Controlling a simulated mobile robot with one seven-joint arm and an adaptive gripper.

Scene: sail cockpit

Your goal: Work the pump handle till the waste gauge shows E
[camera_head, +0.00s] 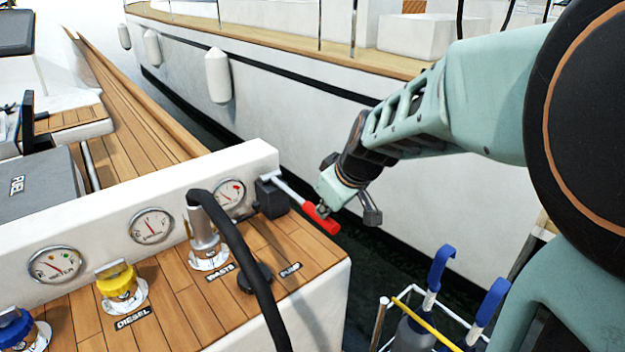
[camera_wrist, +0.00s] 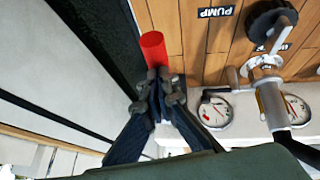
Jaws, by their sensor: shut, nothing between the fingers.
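The pump handle is a white lever with a red grip (camera_head: 322,219). It sticks out from a dark pump block (camera_head: 270,198) at the console's right end, beside the PUMP label (camera_head: 290,270). My gripper (camera_head: 325,209) is shut and empty, its fingertips right at the red grip. In the wrist view the closed fingertips (camera_wrist: 159,78) overlap the near end of the red grip (camera_wrist: 153,49); whether they touch it I cannot tell. The waste gauge (camera_head: 229,194) is the rightmost round dial, behind the WASTE fitting (camera_head: 205,240). Its needle is too small to read surely.
A black hose (camera_head: 250,268) arches from the waste fitting across the teak top. Two more gauges (camera_head: 152,226) (camera_head: 54,264), a yellow diesel cap (camera_head: 117,281) and a blue cap (camera_head: 15,325) lie left. A white hull (camera_head: 440,190) stands behind. Blue-handled tools (camera_head: 440,268) stand at lower right.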

